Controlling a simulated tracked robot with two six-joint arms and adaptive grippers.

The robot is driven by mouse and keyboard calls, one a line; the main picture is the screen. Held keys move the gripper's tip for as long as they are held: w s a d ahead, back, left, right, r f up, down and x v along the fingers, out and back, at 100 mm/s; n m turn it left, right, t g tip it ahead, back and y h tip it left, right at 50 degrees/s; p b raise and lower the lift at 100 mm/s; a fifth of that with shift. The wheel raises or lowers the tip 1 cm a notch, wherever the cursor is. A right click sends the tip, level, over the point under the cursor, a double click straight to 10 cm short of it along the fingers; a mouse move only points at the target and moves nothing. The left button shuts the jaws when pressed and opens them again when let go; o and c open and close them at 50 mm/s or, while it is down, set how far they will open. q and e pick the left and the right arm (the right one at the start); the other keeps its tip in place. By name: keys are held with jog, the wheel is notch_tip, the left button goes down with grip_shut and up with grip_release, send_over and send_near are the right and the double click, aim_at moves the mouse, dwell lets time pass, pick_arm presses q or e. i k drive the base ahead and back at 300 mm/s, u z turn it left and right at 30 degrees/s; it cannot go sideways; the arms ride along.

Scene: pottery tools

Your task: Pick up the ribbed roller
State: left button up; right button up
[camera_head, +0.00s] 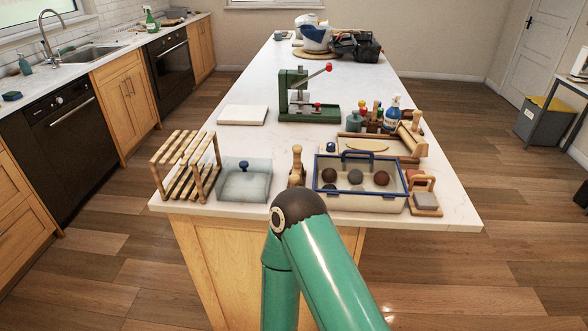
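A pale wooden roller-like cylinder with a small handle (412,138) lies tilted at the right end of a wooden tray (345,157), on the right side of the white island counter. It looks like the ribbed roller, but ribs are too small to make out. A brown wooden piece with a round knob (297,168) stands near the counter's front edge, its lower part hidden behind a green arm of mine. That arm rises from the bottom, its dark joint in front of the counter edge. Neither of my grippers shows.
A blue-rimmed bin with dark balls (360,203) stands in front of the tray. A slatted wooden rack (185,165), a lidded translucent box (244,182), a white slab (243,115) and a green press (308,112) stand left and behind.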

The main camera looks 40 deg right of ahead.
aim_at(296, 149)
jog(key=u, duration=0.55)
jog(key=i, duration=0.2)
jog(key=z, duration=3)
jog(key=i, duration=0.45)
jog(key=u, duration=0.35)
jog(key=k, duration=0.45)
